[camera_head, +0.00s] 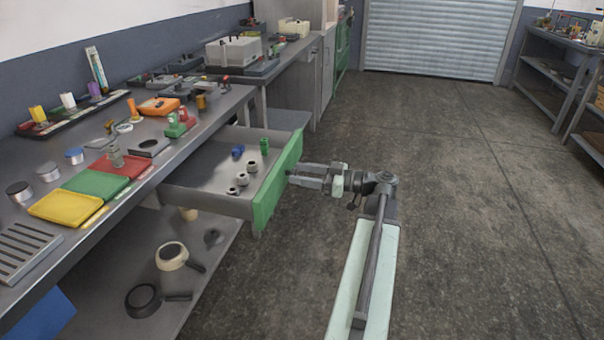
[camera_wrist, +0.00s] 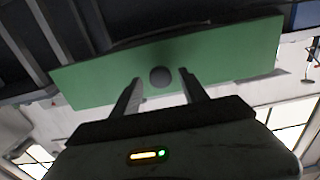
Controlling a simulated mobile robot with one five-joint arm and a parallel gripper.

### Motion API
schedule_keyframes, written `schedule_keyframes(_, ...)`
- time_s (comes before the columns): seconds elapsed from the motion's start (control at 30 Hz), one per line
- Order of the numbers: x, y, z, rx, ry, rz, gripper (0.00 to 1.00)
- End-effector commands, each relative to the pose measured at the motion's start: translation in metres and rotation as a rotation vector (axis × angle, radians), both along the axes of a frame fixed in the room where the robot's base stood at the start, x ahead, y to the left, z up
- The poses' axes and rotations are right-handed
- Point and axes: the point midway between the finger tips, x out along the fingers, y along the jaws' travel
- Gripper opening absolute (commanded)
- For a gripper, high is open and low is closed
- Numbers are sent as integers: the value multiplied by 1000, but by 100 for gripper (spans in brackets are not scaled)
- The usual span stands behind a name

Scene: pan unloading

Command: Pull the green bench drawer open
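The green-fronted bench drawer (camera_head: 278,182) stands pulled out from under the workbench, with its metal tray showing. My gripper (camera_head: 297,175) is at the outer side of the green front, its fingers pointing at it. In the wrist view the green front (camera_wrist: 225,55) fills the upper middle, and a dark round knob (camera_wrist: 160,76) shows between the two fingers. The fingers are apart, with a gap on each side of the knob. Whether the fingertips reach past the knob cannot be told. In the head view the knob is not clearly visible.
In the drawer lie a blue piece (camera_head: 238,150), a green piece (camera_head: 264,145) and several small round pieces. The workbench (camera_head: 150,185) holds coloured trays and tools. A lower shelf (camera_head: 205,285) holds pans. The floor (camera_head: 460,200) to the right is clear.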

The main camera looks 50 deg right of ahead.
Motion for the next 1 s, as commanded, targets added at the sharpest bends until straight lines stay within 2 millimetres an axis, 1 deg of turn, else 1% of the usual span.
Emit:
schedule_keyframes(0.07, -1, 0, 0, 0, 0, 0, 52)
schedule_keyframes(0.17, -8, -5, 0, 0, 0, -2, 52)
schedule_keyframes(0.4, -49, -27, 0, 0, 0, -3, 52)
schedule_keyframes(0.53, -63, -34, 0, 0, 0, -1, 52)
schedule_keyframes(0.67, -68, -36, 0, 0, 0, 1, 52)
schedule_keyframes(1.0, -67, -35, 0, 0, 0, 1, 52)
